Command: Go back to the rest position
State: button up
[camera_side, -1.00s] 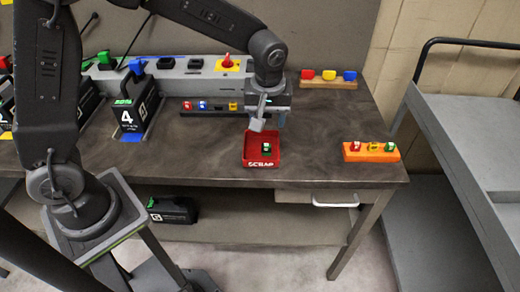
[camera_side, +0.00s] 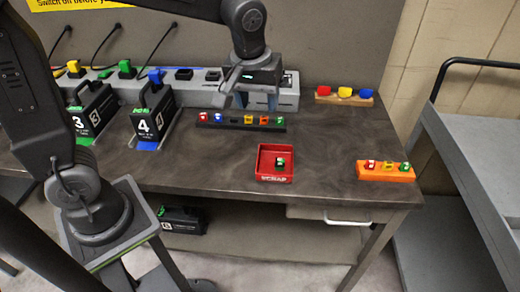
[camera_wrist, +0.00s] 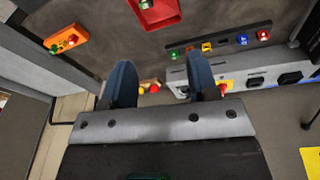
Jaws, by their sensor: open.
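My gripper (camera_side: 253,101) is in the upper middle of the side view, raised above the back of the bench near the dark rack (camera_side: 240,122). In the wrist view my gripper (camera_wrist: 162,75) shows two blue fingers spread apart with nothing between them. The red scrap tray (camera_side: 262,160) sits on the bench in front of and below my gripper, apart from it. A small green and white piece (camera_side: 281,162) lies in the tray. The tray also shows at the top of the wrist view (camera_wrist: 146,20).
An orange block (camera_side: 386,176) with several small pieces stands at the bench's front right. A wooden holder (camera_side: 345,99) is at the back right. Black packs 3 (camera_side: 93,108) and 4 (camera_side: 155,115) stand left, beside the grey socket strip (camera_side: 291,94). A grey cart (camera_side: 450,140) is at right.

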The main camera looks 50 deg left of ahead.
jog(key=s+a+r+m+t, duration=0.1)
jog(key=s+a+m, duration=0.1)
jog(key=s, duration=0.5)
jog(key=s+a+r+m+t, duration=0.1)
jog(key=s+m, duration=0.3)
jog(key=s, duration=0.4)
jog(key=shift+a+m+t+h, duration=0.3)
jog(key=shift+a+t, duration=0.3)
jog(key=shift+t, duration=0.1)
